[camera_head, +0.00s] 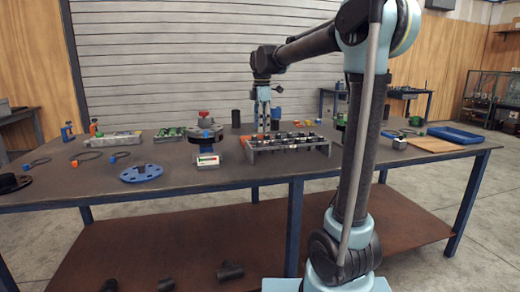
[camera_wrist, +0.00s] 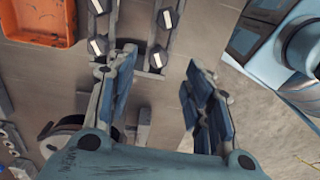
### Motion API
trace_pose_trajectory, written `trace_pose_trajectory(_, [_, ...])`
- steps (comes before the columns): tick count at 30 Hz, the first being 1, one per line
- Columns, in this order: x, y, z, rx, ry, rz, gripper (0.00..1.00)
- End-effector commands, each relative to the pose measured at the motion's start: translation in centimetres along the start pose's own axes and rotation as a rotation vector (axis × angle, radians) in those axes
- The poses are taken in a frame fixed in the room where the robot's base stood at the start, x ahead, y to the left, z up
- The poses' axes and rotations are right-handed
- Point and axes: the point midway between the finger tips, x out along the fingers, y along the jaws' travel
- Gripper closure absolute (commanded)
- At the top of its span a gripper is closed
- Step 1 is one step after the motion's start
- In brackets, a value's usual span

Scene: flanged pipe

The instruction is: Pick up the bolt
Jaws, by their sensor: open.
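My gripper (camera_head: 264,128) points down at the grey rack (camera_head: 290,146) on the workbench. Several small dark parts with pale faces, which look like bolts (camera_wrist: 157,57), stand in rows in the rack just beyond the fingertips. One is close to the left fingertip. Which of them is the task's bolt cannot be told. In the head view the bolts are tiny, and the gripper's fingertips are partly hidden behind the rack.
An orange bin (camera_wrist: 38,22) lies at the upper left of the wrist view. On the bench (camera_head: 230,178) stand a blue-based valve (camera_head: 206,137), a blue flange (camera_head: 141,173), trays of green parts (camera_head: 188,132) and a blue tray (camera_head: 455,135). The front of the bench is mostly clear.

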Motion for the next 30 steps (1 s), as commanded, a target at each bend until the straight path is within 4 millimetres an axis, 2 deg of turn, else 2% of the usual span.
trace_pose_trajectory(8, [1.8, 0.0, -0.1, 0.000, 0.000, 0.000, 0.53])
trace_pose_trajectory(18, [5.9, 0.2, -0.8, 0.000, 0.000, 0.000, 0.53])
trace_pose_trajectory(29, [6.6, 0.2, -0.8, 0.000, 0.000, 0.000, 0.53])
trace_pose_trajectory(30, [6.6, 0.2, -0.8, 0.000, 0.000, 0.000, 0.62])
